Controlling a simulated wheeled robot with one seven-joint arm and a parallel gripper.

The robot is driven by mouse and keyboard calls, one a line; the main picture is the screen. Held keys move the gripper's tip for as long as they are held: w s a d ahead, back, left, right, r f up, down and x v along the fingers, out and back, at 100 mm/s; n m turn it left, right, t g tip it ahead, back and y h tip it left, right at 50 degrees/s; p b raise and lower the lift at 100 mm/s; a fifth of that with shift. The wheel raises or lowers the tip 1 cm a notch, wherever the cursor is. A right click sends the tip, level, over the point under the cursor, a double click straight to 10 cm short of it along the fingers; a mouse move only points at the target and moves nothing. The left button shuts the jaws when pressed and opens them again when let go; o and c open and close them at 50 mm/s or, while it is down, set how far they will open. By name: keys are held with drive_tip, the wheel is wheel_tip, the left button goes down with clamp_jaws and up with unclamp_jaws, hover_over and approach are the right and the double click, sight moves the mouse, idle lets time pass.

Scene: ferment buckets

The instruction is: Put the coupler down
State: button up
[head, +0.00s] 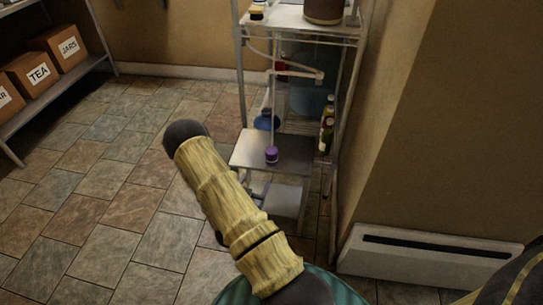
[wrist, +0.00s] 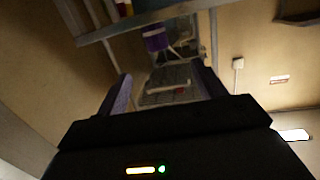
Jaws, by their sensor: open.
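A small purple piece (head: 271,155), which looks like the coupler, stands on the metal lower shelf (head: 250,143) of the rack in the head view. A thin pale line rises above it; I cannot tell whether they are joined. In the wrist view a purple thing with a pale band (wrist: 155,40) shows beyond the fingertips; I cannot tell if it is the same piece. My gripper (wrist: 161,70) is open, its two fingers wide apart with nothing seen held between them. In the head view my arm covers most of the gripper's area.
The rack (head: 241,80) also holds a blue funnel-like thing (head: 266,121), bottles (head: 327,130) and a pale hose (head: 300,72). A wall heater (head: 430,258) stands at right. Labelled boxes (head: 38,72) sit on a left shelf. The tiled floor (head: 100,190) at left is clear.

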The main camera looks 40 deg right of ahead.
drive_tip(key=shift+s+d+t+h, duration=0.15)
drive_tip(key=shift+s+t+h, duration=0.15)
drive_tip(key=shift+s+h, duration=0.3)
drive_tip(key=b, duration=0.2)
approach(272, 150)
drive_tip(key=x, duration=0.4)
drive_tip(key=shift+d+f, duration=0.15)
drive_tip(key=shift+d, duration=0.1)
drive_tip(key=shift+w+d, duration=0.15)
drive_tip(key=shift+d, duration=0.1)
drive_tip(key=b+x, duration=0.2)
drive_tip(key=x, duration=0.3)
drive_tip(key=shift+w, duration=0.15)
